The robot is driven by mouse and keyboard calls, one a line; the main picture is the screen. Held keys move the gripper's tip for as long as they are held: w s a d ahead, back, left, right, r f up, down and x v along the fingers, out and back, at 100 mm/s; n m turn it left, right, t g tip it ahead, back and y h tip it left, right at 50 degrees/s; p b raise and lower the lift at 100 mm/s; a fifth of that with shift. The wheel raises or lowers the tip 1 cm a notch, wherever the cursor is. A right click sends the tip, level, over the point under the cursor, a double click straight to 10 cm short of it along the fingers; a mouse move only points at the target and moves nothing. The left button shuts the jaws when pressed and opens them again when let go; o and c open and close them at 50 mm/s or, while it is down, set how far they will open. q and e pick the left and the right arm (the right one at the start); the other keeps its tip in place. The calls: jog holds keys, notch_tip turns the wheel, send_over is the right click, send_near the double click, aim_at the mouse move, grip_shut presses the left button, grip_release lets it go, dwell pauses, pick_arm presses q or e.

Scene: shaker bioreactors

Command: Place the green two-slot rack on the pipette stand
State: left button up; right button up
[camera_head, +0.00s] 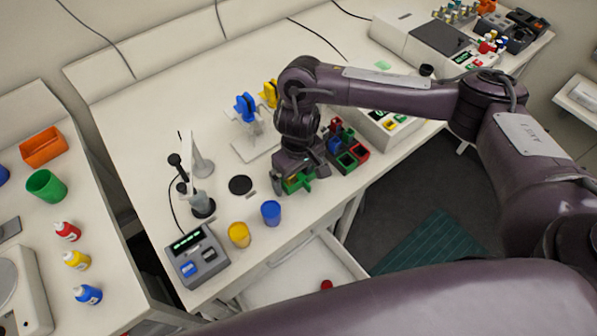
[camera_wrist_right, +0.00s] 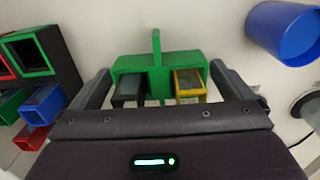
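The green two-slot rack (camera_head: 300,183) is at my right gripper (camera_head: 291,178), low over the table's front part. In the right wrist view the rack (camera_wrist_right: 157,72) sits between the two fingers (camera_wrist_right: 160,82), which appear to press on its sides. A dark piece and a yellow-rimmed piece show in its slots. I cannot tell whether the rack touches the table. A pale stand (camera_head: 262,148), which looks like the pipette stand, carries a blue and a yellow piece behind the gripper; the arm partly hides it. My left gripper is not in view.
Red, green and blue boxes (camera_head: 346,160) stand close right of the gripper. A blue cup (camera_head: 271,212) and yellow cup (camera_head: 239,234) stand near the front edge. A black disc (camera_head: 240,185) and a grey device (camera_head: 197,258) are at left. The back left tabletop is clear.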

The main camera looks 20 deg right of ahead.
aim_at(299, 174)
notch_tip(299, 174, up, 12)
jog(key=p, duration=0.1)
jog(key=shift+r, duration=0.2)
dwell(0.3)
dwell(0.4)
jog(key=shift+f, duration=0.1)
